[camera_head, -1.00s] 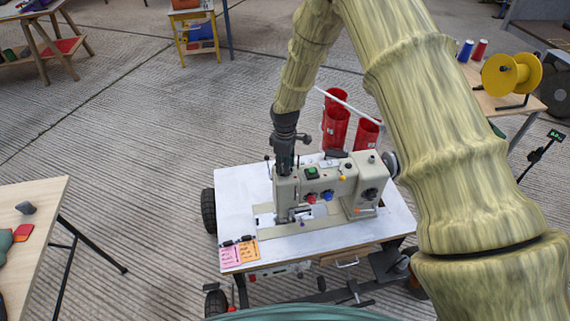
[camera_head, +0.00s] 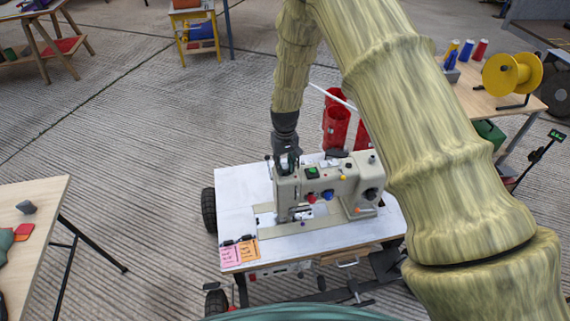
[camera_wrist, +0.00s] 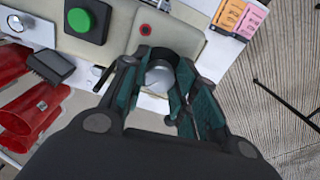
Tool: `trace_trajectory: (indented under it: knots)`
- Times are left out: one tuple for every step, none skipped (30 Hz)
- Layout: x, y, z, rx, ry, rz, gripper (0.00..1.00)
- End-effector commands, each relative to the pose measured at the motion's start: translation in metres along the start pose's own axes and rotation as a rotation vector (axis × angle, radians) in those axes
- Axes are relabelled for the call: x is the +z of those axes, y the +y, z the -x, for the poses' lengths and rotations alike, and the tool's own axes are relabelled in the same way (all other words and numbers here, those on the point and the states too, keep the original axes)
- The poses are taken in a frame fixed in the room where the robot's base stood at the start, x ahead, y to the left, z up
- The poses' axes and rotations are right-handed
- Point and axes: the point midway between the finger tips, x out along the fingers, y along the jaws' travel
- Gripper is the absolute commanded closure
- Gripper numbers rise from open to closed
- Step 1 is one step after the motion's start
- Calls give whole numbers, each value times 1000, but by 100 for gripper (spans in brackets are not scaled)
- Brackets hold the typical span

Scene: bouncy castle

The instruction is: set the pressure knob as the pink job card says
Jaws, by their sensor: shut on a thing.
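The sewing machine (camera_head: 340,185) stands on a white-topped cart (camera_head: 236,192). My gripper (camera_head: 288,162) is over the left end of the machine's head, pointing down. In the wrist view its teal fingers (camera_wrist: 163,68) are closed around a silver round pressure knob (camera_wrist: 159,78) on top of the head. The fingers hide the knob's sides, and I cannot make out its marks. The pink job card (camera_head: 229,257) lies at the cart's front left corner; it also shows in the wrist view (camera_wrist: 250,19). Its writing is too small to read.
An orange card (camera_head: 248,251) lies beside the pink one. The machine also has a green button (camera_head: 312,172) and red and blue knobs on its front. A table with spools (camera_head: 480,98) is at right.

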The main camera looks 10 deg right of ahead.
Motion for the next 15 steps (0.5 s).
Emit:
trace_trajectory:
  knots:
    - [0,0,0,1,0,-38,95]
    - [0,0,0,1,0,-62,95]
    - [0,0,0,1,0,-94,95]
    - [0,0,0,0,0,-117,95]
    - [0,-1,0,0,0,-140,95]
    - [0,-1,0,0,0,-166,95]
    - [0,-1,0,0,0,-185,95]
    - [0,-1,0,0,0,-204,95]
    - [0,-1,0,0,0,-228,95]
    - [0,-1,0,0,0,-243,95]
    - [0,-1,0,0,0,-258,95]
    - [0,-1,0,0,0,-275,95]
    - [0,-1,0,0,0,-289,95]
    - [0,-1,0,0,0,-300,95]
    - [0,-1,0,0,0,-313,95]
